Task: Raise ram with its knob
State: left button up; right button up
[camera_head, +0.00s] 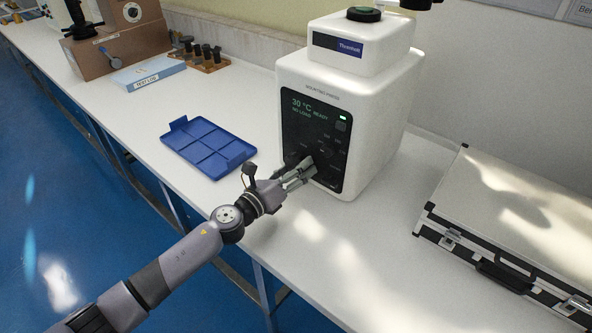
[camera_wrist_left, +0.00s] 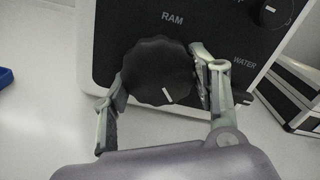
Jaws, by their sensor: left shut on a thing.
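The white mounting press (camera_head: 350,115) stands on the bench with a black front panel. The panel's display reads 30 °C and READY. My left gripper (camera_head: 298,174) is at the lower part of this panel. In the left wrist view, its fingers (camera_wrist_left: 160,92) are on either side of a black scalloped knob (camera_wrist_left: 157,70) under the label RAM, shut on it. A white pointer mark shows near the knob's lower edge. The head view hides this knob behind the gripper. The ram itself is not visible. My right gripper is not in view.
A blue compartment tray (camera_head: 208,148) lies left of the press. A silver case (camera_head: 515,220) lies to the right. Another black knob (camera_wrist_left: 275,12) and the label WATER are right of the RAM knob. Bench in front of the press is clear.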

pick_arm(q)
jog(key=m, duration=0.5)
jog(key=shift+w+a+f+m, duration=0.1)
jog(key=shift+a+f+m, duration=0.05)
jog(key=shift+m, duration=0.25)
jog(key=m, duration=0.6)
jog(key=shift+a, duration=0.1)
jog(key=m, duration=0.3)
jog(key=m+p, duration=0.1)
jog(key=m, duration=0.2)
jog(key=shift+w+a+r+m, duration=0.1)
jog(key=shift+w+r+m, duration=0.1)
jog(key=shift+m, duration=0.1)
jog(key=m+p, duration=0.1)
jog(key=m, duration=0.4)
jog(key=shift+r+m, duration=0.1)
jog(key=shift+m, duration=0.3)
jog(key=o, duration=1.2)
jog(key=shift+r, duration=0.1)
jog(key=shift+c, duration=0.2)
jog(key=shift+s, duration=0.1)
